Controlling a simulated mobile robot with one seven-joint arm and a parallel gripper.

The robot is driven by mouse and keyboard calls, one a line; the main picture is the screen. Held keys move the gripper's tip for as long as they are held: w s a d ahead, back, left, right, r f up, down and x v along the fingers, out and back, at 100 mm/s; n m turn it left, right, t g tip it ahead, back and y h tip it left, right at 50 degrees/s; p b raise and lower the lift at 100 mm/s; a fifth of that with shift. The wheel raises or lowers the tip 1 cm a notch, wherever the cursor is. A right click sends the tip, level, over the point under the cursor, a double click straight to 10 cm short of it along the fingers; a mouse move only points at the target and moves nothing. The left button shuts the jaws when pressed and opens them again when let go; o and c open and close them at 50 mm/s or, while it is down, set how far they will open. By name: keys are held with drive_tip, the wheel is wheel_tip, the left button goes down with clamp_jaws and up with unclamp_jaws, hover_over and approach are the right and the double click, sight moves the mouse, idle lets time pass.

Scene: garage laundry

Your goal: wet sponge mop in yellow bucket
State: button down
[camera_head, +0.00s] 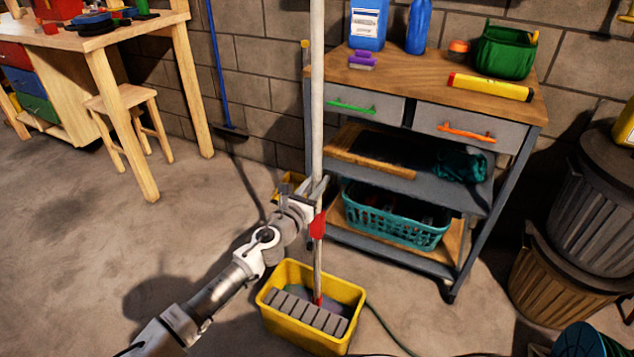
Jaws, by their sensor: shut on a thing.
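The sponge mop (317,130) has a long pale pole with a red part low on it. It stands nearly upright. My gripper (317,190) is shut on the pole just above the red part. The yellow bucket (345,287) stands on the floor below, with a grey slatted wringer (305,311) over its front half. The lower end of the pole reaches down into the bucket opening, behind the wringer. Dark liquid or shade shows inside. The sponge head is not clearly visible, so I cannot tell whether it touches the liquid.
A grey cart (465,235) with drawers and a teal basket (395,222) stands close behind the bucket. Trash bins (595,200) stand at right. A green hose (385,325) runs right of the bucket. A wooden stool (122,110) is at left. Open floor (90,240) lies at left.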

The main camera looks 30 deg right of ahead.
sight(315, 88)
drive_tip(key=shift+r+p, duration=11.3)
drive_tip(key=shift+r, duration=1.3)
drive_tip(key=shift+f, duration=0.1)
